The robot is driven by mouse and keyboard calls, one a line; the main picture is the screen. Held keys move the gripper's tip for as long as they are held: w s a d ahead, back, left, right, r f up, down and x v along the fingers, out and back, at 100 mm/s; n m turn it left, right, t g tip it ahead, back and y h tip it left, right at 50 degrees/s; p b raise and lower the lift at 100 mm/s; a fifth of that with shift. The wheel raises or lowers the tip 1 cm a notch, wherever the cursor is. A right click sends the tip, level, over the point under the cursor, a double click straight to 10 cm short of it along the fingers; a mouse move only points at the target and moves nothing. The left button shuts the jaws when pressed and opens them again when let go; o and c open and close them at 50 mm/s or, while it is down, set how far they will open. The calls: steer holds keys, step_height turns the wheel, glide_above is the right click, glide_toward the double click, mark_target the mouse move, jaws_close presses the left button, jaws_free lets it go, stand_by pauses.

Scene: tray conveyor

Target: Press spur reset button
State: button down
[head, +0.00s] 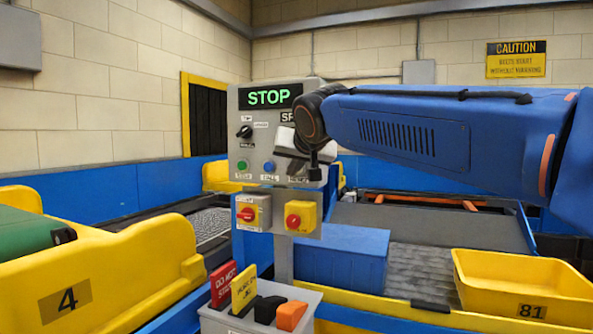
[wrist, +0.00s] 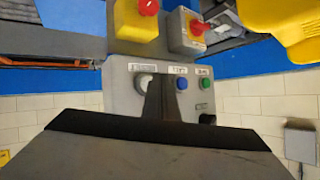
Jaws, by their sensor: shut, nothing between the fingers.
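A grey control panel (head: 243,154) on a post shows a lit green STOP display (head: 269,96) and part of a label starting "SP". Its lower row has a green button (head: 242,166) and a blue button (head: 270,167); my gripper (head: 313,170) covers the row's right end. In the upside-down wrist view, a pale round button (wrist: 144,80) is beside the blue button (wrist: 182,84) and green button (wrist: 205,84). My shut, empty dark fingers (wrist: 160,84) overlap the space between pale and blue buttons. The labels are too small to read surely, and contact cannot be told.
A holder (head: 262,320) with tags, a blue bin (head: 345,262) and yellow tray 81 (head: 525,275) are nearby.

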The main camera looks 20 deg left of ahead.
steer(key=shift+w, duration=0.15)
steer(key=shift+w, duration=0.25)
steer(key=shift+w+d, duration=0.1)
steer(key=shift+w, duration=0.4)
stand_by(1.2)
steer(key=shift+s, duration=0.9)
steer(key=shift+s+a, duration=0.15)
steer(key=shift+s, duration=1.1)
steer(key=shift+s+a, duration=0.15)
steer(key=shift+s, duration=1.1)
steer(key=shift+d, duration=0.1)
